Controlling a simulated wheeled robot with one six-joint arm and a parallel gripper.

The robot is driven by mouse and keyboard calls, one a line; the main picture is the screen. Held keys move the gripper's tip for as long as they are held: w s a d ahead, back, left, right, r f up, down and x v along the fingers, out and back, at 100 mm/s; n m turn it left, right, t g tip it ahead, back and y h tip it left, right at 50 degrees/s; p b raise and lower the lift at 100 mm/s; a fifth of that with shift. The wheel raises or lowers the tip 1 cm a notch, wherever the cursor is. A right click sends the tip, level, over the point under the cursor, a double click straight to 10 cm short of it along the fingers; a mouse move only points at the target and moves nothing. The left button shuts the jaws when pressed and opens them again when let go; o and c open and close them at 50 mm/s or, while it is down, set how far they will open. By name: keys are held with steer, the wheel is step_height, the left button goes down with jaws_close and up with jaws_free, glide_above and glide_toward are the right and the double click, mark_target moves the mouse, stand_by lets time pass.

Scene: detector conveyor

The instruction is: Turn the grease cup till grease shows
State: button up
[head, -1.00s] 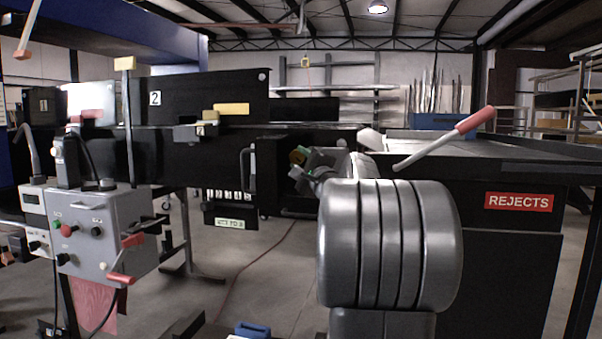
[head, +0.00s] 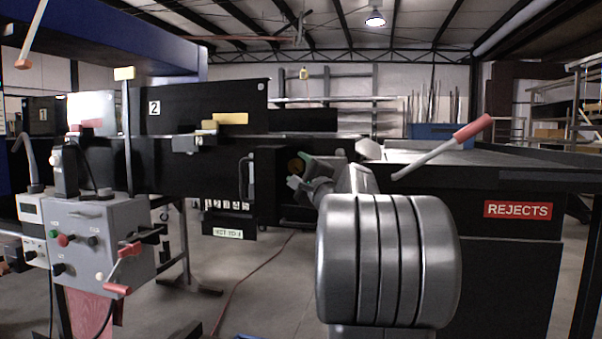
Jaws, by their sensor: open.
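A small round brass-coloured piece (head: 296,166), which may be the grease cup, shows at the right end of the dark conveyor frame, just past my gripper. No grease can be made out at this size. My gripper (head: 298,172) is open close to this piece, partly hidden behind my own arm. I cannot tell whether its fingers touch the piece or stand around it.
A grey control box (head: 100,240) with buttons and a red-handled crank stands at the left. A black REJECTS bin (head: 490,270) with a red-gripped lever (head: 445,147) is at the right. A red cable (head: 245,280) lies on the open floor between.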

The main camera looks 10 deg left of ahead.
steer(key=v, duration=1.3)
steer(key=shift+s+d, duration=0.25)
steer(key=shift+d, duration=0.05)
steer(key=shift+f, duration=0.1)
steer(key=x, duration=1.4)
steer(key=shift+a, duration=0.1)
steer(key=shift+s, duration=0.1)
